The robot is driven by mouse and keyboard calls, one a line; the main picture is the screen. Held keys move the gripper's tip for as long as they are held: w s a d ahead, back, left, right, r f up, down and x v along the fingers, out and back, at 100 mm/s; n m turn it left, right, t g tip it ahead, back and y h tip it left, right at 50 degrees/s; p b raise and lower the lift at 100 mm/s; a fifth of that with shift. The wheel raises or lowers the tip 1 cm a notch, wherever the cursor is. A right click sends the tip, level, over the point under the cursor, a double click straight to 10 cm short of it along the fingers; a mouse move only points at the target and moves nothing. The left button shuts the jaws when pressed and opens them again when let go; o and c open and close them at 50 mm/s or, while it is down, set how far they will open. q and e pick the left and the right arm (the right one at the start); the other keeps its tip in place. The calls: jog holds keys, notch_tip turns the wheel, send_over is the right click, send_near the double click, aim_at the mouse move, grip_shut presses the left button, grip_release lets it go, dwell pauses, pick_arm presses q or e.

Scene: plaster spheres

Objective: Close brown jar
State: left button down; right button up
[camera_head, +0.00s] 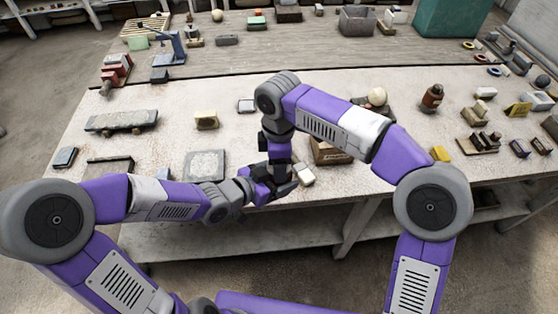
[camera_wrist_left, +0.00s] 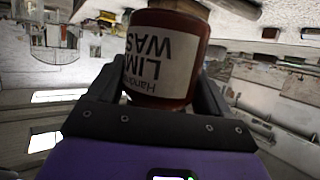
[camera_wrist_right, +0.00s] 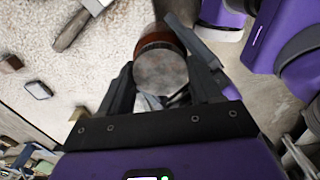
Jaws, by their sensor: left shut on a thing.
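My left gripper (camera_head: 282,188) is shut on a brown jar (camera_wrist_left: 170,55), whose white label reads upside down in the left wrist view. In the head view the arms largely hide this jar. In the right wrist view a round grey metal lid (camera_wrist_right: 161,72) covers the end of the brown jar (camera_wrist_right: 160,40); I cannot tell whether it is seated. My right gripper (camera_wrist_right: 163,75) points down from above, its fingers on either side of the lid. I cannot tell whether they grip it.
Another brown jar (camera_head: 432,98) stands at the right on the worktable (camera_head: 190,100). A wooden box (camera_head: 328,152) and a pale block (camera_head: 304,174) sit just right of the grippers. A grey slab (camera_head: 205,165) lies left. A pale sphere (camera_head: 377,96) rests behind my right arm.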

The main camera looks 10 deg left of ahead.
jog(key=o, duration=0.4)
jog(key=shift+o, duration=0.2)
jog(key=shift+r, duration=2.25)
jog(key=shift+c, duration=0.5)
jog(key=n, duration=0.1)
jog(key=r+n, duration=0.1)
jog(key=n, duration=0.3)
jog(key=shift+a+r, duration=0.15)
jog(key=shift+r, duration=0.2)
jog(key=n, duration=0.1)
jog(key=r+n, duration=0.1)
jog(key=n, duration=0.2)
jog(key=shift+r+n, duration=0.35)
jog(key=shift+n, duration=0.05)
